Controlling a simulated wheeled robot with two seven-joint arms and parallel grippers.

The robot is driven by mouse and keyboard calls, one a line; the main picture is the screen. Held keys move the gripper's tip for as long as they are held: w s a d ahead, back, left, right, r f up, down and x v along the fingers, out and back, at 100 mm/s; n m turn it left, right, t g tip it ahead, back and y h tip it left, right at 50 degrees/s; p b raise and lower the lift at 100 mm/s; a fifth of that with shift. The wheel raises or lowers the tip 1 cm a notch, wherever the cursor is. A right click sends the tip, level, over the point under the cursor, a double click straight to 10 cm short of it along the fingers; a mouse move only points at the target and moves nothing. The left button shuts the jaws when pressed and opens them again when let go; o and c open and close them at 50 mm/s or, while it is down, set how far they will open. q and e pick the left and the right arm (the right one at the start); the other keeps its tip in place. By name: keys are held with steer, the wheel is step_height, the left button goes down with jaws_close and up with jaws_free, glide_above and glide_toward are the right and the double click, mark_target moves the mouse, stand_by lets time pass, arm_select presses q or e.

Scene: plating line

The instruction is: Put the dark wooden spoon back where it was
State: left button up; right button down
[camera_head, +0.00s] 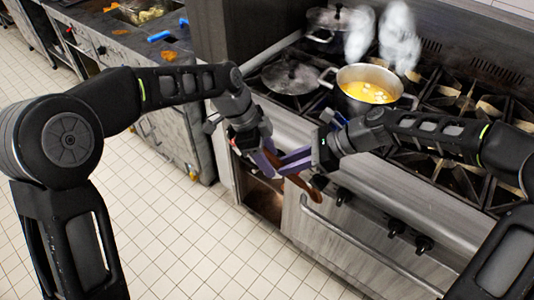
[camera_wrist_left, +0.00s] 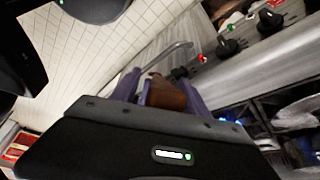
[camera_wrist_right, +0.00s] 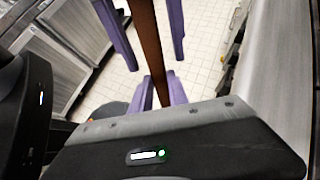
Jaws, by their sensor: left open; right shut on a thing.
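The dark wooden spoon (camera_head: 303,187) is reddish brown and is held in the air in front of the stove. My right gripper (camera_head: 287,162) is shut on it; the right wrist view shows the long brown handle (camera_wrist_right: 149,45) between its purple fingers. My left gripper (camera_head: 265,158) is open close by, and in the right wrist view its purple fingers stand on either side of the handle. In the left wrist view a brown part of the spoon (camera_wrist_left: 166,95) shows between the left fingers. The grippers hide part of the spoon in the head view.
A pot of yellow soup (camera_head: 368,88) steams on the stove, with a lidded pan (camera_head: 290,76) to its left and a lidded pot (camera_head: 335,20) behind. The oven handle (camera_head: 365,245) and knobs (camera_head: 424,243) stick out below. A dark counter (camera_head: 110,30) stands at the left; the tiled floor (camera_head: 170,235) is clear.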

arm_select(q)
steer(key=shift+c, duration=0.3)
jaws_close()
arm_select(e)
steer(key=c, duration=1.2)
jaws_free()
steer(key=shift+d, duration=0.1)
steer(key=v, duration=1.1)
steer(key=shift+d+r, duration=0.25)
steer(key=shift+r, duration=0.1)
